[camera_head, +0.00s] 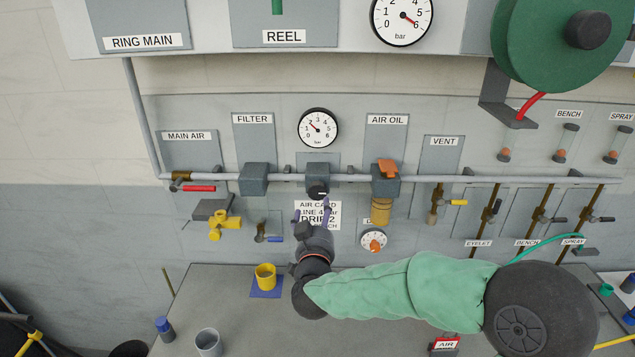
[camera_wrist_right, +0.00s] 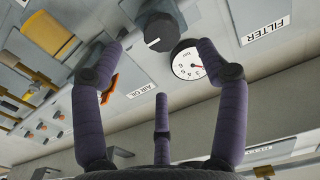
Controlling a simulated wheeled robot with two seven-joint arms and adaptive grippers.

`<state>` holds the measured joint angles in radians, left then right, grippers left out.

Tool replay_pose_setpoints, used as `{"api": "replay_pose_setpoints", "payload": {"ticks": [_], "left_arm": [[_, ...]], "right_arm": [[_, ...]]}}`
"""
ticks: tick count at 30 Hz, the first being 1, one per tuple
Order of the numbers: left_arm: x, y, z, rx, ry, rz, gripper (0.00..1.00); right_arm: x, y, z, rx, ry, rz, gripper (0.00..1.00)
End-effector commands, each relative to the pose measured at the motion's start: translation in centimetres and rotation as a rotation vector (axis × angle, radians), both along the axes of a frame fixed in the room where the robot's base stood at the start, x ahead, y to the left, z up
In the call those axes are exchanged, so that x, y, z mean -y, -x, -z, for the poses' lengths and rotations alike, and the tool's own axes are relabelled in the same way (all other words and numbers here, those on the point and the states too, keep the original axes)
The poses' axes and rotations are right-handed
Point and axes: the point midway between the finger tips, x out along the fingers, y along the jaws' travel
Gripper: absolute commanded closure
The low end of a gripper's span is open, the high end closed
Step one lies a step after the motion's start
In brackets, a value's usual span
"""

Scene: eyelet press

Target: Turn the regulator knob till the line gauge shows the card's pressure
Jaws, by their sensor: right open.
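The black regulator knob (camera_head: 318,191) with a white mark sits on a grey block on the pipe, below the line gauge (camera_head: 318,127). The gauge's red needle points to the upper left, in the low part of the scale; the exact reading is too small to tell. The white air card (camera_head: 304,206) hangs below the knob; my gripper covers part of its LINE figure. My right gripper (camera_head: 313,212) is open just below the knob. In the right wrist view the knob (camera_wrist_right: 160,32) lies beyond the spread fingers (camera_wrist_right: 160,48), apart from them, with the gauge (camera_wrist_right: 188,62) beside it.
The filter block (camera_head: 254,179) is to the left, the air oil unit (camera_head: 386,180) with its orange lever to the right. A drip dial (camera_head: 374,240) is at lower right. A yellow cup (camera_head: 265,277) and a grey cup (camera_head: 208,342) stand on the bench (camera_head: 235,310).

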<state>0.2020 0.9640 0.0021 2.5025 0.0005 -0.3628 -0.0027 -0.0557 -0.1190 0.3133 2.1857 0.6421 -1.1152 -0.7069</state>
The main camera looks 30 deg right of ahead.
Motion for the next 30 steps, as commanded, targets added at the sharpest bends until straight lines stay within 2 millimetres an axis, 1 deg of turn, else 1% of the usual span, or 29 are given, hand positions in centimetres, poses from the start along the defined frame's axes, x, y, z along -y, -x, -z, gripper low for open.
{"api": "replay_pose_setpoints", "payload": {"ticks": [5,8,15,21,25,30], "left_arm": [[0.0,0.1,0.0,-0.002,0.0,0.0,0.6],[0.0,0.1,0.1,-0.002,0.0,0.0,0.6],[0.0,0.1,0.1,-0.001,0.0,-0.001,0.6],[0.0,0.1,0.1,-0.001,0.0,-0.001,0.6],[0.0,0.1,0.0,-0.001,0.0,-0.001,0.6],[0.0,0.1,0.0,-0.001,0.0,-0.001,0.6]], "right_arm": [[0.7,-1.0,-0.1,0.002,0.001,0.002,0.26],[1.5,-2.3,0.0,0.001,0.0,0.004,0.26],[3.7,-6.0,0.1,0.0,0.0,0.002,0.26],[5.1,-8.2,0.0,0.001,0.001,0.001,0.26],[5.5,-8.9,0.0,0.001,0.0,0.0,0.26],[5.6,-9.2,0.0,0.001,0.0,-0.001,0.26]]}}
